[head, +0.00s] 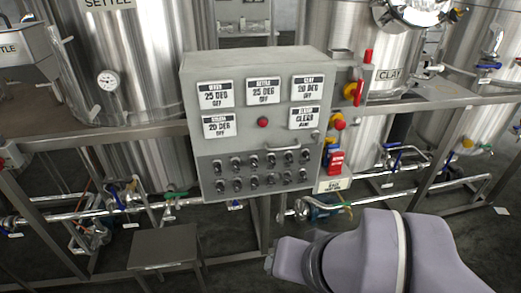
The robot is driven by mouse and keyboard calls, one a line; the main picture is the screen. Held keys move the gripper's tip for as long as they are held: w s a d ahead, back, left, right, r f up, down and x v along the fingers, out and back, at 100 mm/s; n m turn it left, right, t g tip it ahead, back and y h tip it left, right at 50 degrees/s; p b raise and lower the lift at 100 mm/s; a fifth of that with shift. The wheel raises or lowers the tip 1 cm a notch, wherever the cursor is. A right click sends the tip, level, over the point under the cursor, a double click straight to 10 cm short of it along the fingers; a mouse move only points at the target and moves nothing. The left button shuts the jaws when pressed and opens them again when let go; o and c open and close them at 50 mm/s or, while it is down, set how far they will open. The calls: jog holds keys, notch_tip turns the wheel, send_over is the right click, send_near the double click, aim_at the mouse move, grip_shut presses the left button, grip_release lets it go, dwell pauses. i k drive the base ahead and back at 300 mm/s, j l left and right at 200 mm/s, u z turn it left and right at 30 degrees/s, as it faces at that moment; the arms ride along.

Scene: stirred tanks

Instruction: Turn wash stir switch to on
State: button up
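A grey control panel (193,150) stands upright in the middle of the head view, angled slightly. Its lower face carries two rows of small dark switches (253,162); their labels and positions are too small to read, so I cannot tell which is the wash stir switch. The top left display (215,94) seems headed "WASH" and reads 25 DEG, OFF. My arm's pale links show at the bottom right, in front of and below the panel. My gripper is not in view.
A red lamp (263,122) sits mid-panel. Red and yellow handles and buttons (339,123) line the panel's right side. Steel tanks (150,60) stand behind. A grey frame rail (440,107) and low pipes run across. A small metal stool (165,246) stands at lower left.

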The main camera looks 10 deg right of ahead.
aim_at(217, 165)
jog(key=j+z, duration=0.3)
jog(key=j, duration=0.5)
jog(key=j+z, duration=0.3)
jog(key=j, duration=0.55)
jog(key=k, duration=0.05)
